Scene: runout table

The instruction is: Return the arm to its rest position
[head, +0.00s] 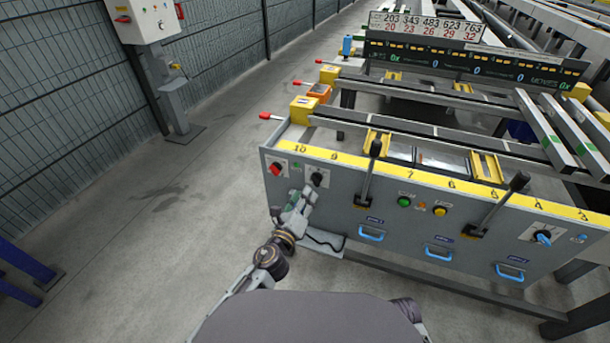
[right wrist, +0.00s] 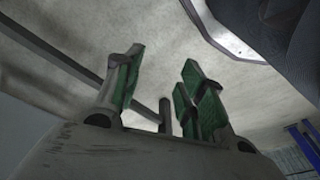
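My left arm comes up from the bottom of the head view. Its gripper (head: 305,196) is at the left end of the grey control panel (head: 335,212), just below a black rotary knob (head: 317,177). I cannot tell whether it touches the knob, and its fingers are too small to read. My right gripper (right wrist: 160,88) shows in the right wrist view, with its green-padded fingers apart and nothing between them. It is not visible in the head view, where only a dark part of my right arm shows at the bottom.
The panel also carries a red knob (head: 275,168), two black levers (head: 366,172) (head: 497,205), green (head: 404,202) and yellow (head: 440,211) buttons, a blue knob (head: 543,237) and blue handles (head: 371,235). Bare floor (head: 150,250) lies to the left, before a mesh fence (head: 60,110).

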